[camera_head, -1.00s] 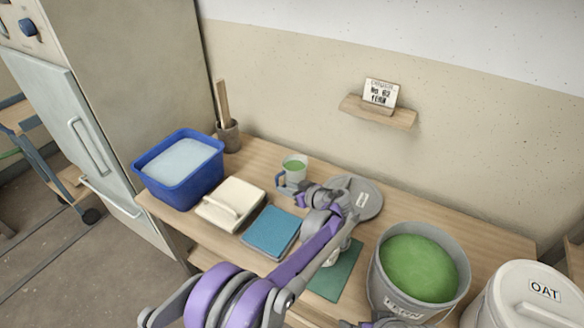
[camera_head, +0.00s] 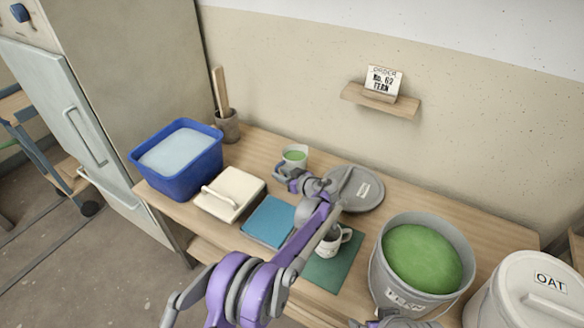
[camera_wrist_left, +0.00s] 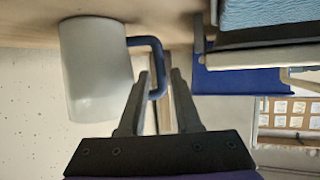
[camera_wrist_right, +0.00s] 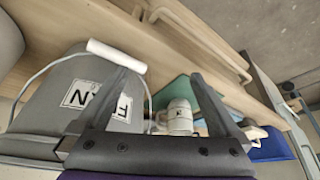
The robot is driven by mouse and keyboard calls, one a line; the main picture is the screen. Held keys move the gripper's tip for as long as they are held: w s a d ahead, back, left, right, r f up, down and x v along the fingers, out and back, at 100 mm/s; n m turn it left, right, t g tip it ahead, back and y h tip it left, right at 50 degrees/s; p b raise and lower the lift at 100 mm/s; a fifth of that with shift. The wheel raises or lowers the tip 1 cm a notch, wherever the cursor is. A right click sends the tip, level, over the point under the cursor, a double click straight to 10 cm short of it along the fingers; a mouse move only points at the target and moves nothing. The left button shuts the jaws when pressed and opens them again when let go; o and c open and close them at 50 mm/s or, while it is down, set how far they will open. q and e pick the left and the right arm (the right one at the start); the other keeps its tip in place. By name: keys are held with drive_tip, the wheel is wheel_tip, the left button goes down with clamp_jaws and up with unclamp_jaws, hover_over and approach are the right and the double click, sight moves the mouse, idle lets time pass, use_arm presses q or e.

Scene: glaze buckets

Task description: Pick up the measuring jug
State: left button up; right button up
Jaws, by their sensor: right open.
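The measuring jug (camera_head: 293,160) is pale with a blue handle and green liquid inside, and stands at the back of the table. In the left wrist view the jug (camera_wrist_left: 95,70) appears upside down, with its handle (camera_wrist_left: 158,68) between the fingertips. My left gripper (camera_wrist_left: 161,85) is open around the handle, with small gaps showing beside it. My left gripper (camera_head: 283,176) also shows at the jug's handle in the head view. My right gripper (camera_wrist_right: 165,85) is open and empty near the large bucket; in the head view only part of its arm shows at the bottom edge.
A blue tub (camera_head: 178,183), white lidded block (camera_head: 230,195) and blue sponge-like pad (camera_head: 268,222) lie left. A grey lid (camera_head: 362,196) lies right of the jug. A white mug (camera_head: 331,241) is on a green mat (camera_head: 322,272). A FERN bucket (camera_head: 377,272) and OAT bucket (camera_head: 500,300) stand right.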

sight(277, 172)
use_arm(q)
drive_tip(key=x, duration=0.3)
drive_tip(key=shift+f, duration=0.15)
clamp_jaws()
idle(1.2)
